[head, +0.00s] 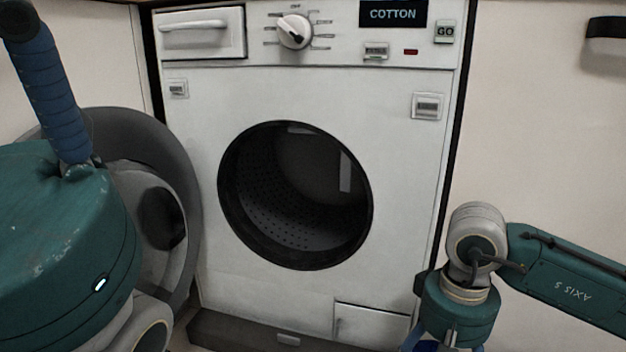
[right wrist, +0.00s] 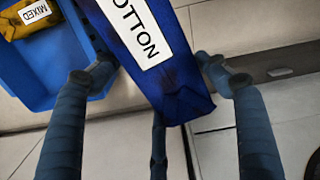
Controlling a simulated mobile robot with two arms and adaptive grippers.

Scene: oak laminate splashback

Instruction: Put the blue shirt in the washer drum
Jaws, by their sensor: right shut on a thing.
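The blue shirt (right wrist: 188,95) is a folded dark blue bundle with a white COTTON label, in the right wrist view. My right gripper (right wrist: 155,67) is shut on it, one finger on each side. In the head view that gripper (head: 440,345) is low at the right, mostly cut off by the bottom edge. The washer drum (head: 300,200) is open, dark and looks empty. The right gripper is below and right of its opening. A wrapped finger of my left gripper (head: 50,90) points up at the far left; its other finger is not visible.
The washer door (head: 185,160) is swung open to the left, partly behind my left arm. A blue tray (right wrist: 72,65) holds a yellow bundle labelled MIXED (right wrist: 25,17). The washer (head: 400,210) has a dial and a COTTON display. The space before the opening is clear.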

